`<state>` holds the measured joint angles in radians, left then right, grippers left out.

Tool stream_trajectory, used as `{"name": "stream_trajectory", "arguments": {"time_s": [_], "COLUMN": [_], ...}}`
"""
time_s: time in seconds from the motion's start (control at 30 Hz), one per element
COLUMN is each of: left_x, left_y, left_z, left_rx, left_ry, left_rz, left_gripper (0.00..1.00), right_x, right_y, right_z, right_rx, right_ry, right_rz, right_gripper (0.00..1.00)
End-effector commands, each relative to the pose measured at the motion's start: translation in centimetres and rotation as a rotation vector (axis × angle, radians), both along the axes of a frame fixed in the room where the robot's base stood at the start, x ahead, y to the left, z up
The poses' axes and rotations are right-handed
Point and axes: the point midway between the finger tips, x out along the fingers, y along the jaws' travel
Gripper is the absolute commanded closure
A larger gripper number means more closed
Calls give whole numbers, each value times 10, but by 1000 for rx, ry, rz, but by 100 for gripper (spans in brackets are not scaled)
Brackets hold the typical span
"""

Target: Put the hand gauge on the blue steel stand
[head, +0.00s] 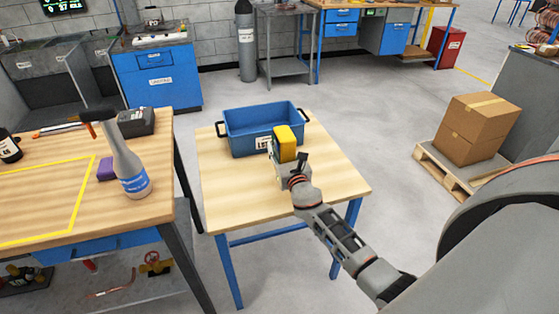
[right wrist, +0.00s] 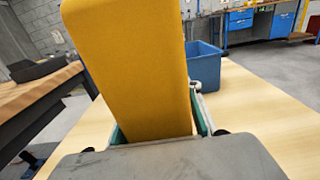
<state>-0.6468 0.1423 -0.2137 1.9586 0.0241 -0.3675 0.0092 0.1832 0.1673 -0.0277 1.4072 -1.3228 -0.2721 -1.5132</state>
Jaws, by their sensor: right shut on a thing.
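The hand gauge, a yellow block-shaped body (head: 286,142), is in my right gripper (head: 280,160) and fills much of the right wrist view (right wrist: 130,65). The gripper's fingers (right wrist: 160,128) are shut on its two sides. The gauge's far face is hidden. The stand, with a pale wooden top (head: 235,190) and blue steel legs, is under my right gripper. The gauge is over the stand, just in front of the blue bin. I cannot tell whether it touches the top. My left gripper is not in view.
The blue bin (head: 250,146) stands at the back of the stand. The stand's front and right are clear. A workbench (head: 40,205) at left holds a spray bottle (head: 128,165), a purple block (head: 106,170) and a dark case. Boxes (head: 478,128) sit on a pallet at right.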

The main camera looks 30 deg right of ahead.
Motion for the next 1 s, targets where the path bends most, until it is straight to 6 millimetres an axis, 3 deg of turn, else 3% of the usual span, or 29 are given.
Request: {"name": "stream_trajectory", "arguments": {"time_s": [0.27,0.57,0.73,0.77,0.8,1.0], "left_x": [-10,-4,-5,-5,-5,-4], "left_y": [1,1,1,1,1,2], "left_z": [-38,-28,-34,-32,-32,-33], "left_rx": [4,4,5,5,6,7], "left_ry": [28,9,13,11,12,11], "left_rz": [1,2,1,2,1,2], "left_gripper": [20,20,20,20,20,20], "right_x": [-1,0,0,-1,0,0], "right_y": [0,0,0,0,0,0], "right_z": [-40,-37,-43,-43,-42,-42], "right_rx": [0,1,0,2,2,1], "right_ry": [4,-1,1,3,3,2], "right_rz": [-1,-1,0,0,0,0], "right_gripper": [100,100,100,58,49,49]}}
